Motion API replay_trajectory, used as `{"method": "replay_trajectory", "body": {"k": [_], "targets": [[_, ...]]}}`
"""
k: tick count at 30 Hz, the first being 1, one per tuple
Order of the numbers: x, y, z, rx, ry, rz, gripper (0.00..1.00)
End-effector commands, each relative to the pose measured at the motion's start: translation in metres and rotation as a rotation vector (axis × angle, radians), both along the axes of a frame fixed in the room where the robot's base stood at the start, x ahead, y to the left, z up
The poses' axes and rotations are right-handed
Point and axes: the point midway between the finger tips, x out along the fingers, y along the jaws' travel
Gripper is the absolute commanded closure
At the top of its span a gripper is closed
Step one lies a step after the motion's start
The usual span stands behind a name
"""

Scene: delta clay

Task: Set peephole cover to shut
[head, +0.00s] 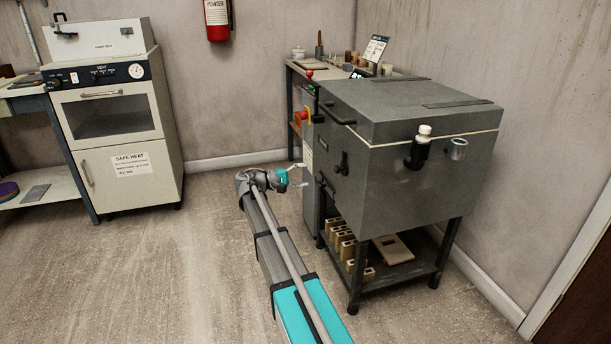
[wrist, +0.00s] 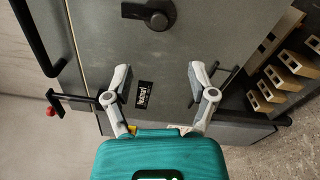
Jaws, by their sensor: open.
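The grey kiln (head: 400,180) stands on a dark stand at the right of the head view. On its left-facing side is a black turning piece (head: 342,163), which looks like the peephole cover. It also shows at the top of the wrist view (wrist: 157,17), as a round pivot with a short arm pointing left. Whether a hole lies uncovered cannot be told. My gripper (head: 298,175) is open and empty, left of that kiln side and apart from the cover. In the wrist view its spread fingers (wrist: 160,80) face the kiln side, below the cover.
A lid handle (head: 338,114) projects above the cover. A red-knobbed lever (head: 309,75) stands at the kiln's back left. Bricks (head: 345,245) lie on the shelf beneath. A white oven (head: 115,120) stands far left. The floor (head: 180,270) left of my arm is clear.

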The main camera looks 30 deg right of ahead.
Motion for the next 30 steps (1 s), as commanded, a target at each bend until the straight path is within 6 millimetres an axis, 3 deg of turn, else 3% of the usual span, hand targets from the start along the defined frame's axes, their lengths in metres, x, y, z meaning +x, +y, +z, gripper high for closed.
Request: {"method": "replay_trajectory", "body": {"k": [5, 11, 16, 23, 30], "targets": [[0.000, 0.000, 0.000, 0.000, 0.000, 0.000, 0.31], [-0.005, 0.002, -0.003, 0.024, -0.007, 0.004, 0.68], [-0.022, 0.012, -0.014, 0.112, -0.034, 0.015, 1.00], [-0.064, 0.042, -0.047, 0.354, -0.104, 0.037, 1.00], [-0.117, 0.095, -0.085, 0.679, -0.192, 0.044, 1.00]]}}
